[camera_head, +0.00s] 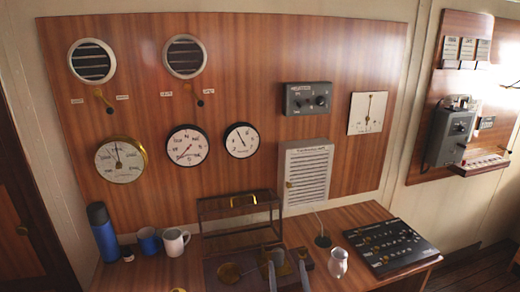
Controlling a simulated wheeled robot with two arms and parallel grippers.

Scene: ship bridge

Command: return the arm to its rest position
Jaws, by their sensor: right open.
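My right gripper (287,274) is at the bottom middle of the head view, in front of the desk. Its two grey-blue fingers stand apart with nothing visible held between them. Most of the right arm is cut off by the lower edge. A dark stand with a brass handle (243,201) is just behind the gripper. My left gripper does not show.
The wooden desk (346,214) carries a blue flask (103,232), a blue mug (148,241), a white mug (175,242), a pale jug (338,263) and a black switch panel (390,246). Behind rises a wood wall panel (240,90) with gauges.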

